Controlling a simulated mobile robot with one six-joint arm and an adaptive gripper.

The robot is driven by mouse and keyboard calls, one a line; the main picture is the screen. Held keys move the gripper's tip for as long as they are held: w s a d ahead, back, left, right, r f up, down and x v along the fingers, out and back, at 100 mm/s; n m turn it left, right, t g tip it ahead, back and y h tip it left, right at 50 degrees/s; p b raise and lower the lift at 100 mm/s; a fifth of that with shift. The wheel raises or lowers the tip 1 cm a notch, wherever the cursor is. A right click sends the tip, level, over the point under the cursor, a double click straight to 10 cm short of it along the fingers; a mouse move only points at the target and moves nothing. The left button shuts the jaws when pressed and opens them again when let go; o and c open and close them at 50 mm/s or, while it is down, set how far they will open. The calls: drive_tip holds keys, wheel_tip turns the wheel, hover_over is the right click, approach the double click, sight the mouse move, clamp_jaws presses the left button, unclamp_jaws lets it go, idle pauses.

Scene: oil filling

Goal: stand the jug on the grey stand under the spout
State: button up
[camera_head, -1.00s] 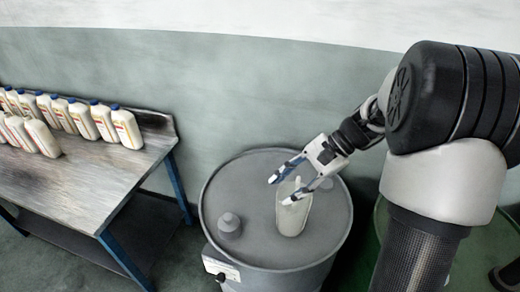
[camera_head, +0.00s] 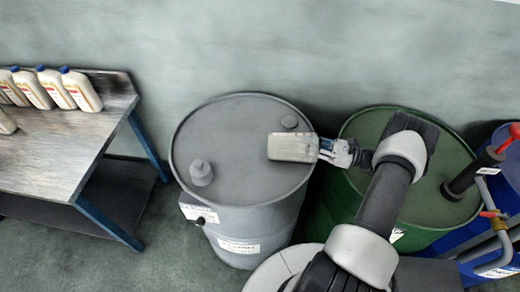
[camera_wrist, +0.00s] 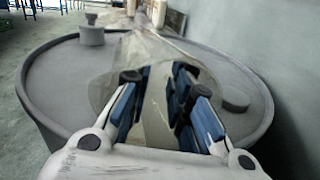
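The jug (camera_head: 290,147) is pale and translucent. In the head view it shows over the grey drum's top, its long side running across the picture from my gripper's tips. My gripper (camera_head: 324,149) comes from the right and meets the jug's right end. In the wrist view the blue-padded fingers of my gripper (camera_wrist: 160,105) close around a pale strip, probably the handle, with the clear jug (camera_wrist: 112,75) beyond. I cannot tell whether the jug touches the drum. A grey pipe with a spout (camera_head: 497,270) shows at the lower right. I cannot make out the grey stand.
The grey drum (camera_head: 235,120) has a larger cap (camera_head: 201,172) and a smaller cap (camera_head: 289,122). A green drum (camera_head: 365,125) stands right of it, beneath my arm. A blue barrel (camera_head: 502,140) with red-handled valves is at far right. A table (camera_head: 75,150) with several bottles is left.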

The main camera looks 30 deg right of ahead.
sight(277, 137)
drive_tip(key=x, duration=1.1)
drive_tip(key=shift+a+b, duration=0.1)
drive_tip(key=shift+b, duration=0.3)
drive_tip(key=b+x, duration=0.1)
drive_tip(key=x, duration=0.4)
drive_tip(key=shift+w+a+r, duration=0.15)
drive_tip(key=shift+w, duration=0.2)
drive_tip(key=shift+c, duration=0.4)
clamp_jaws()
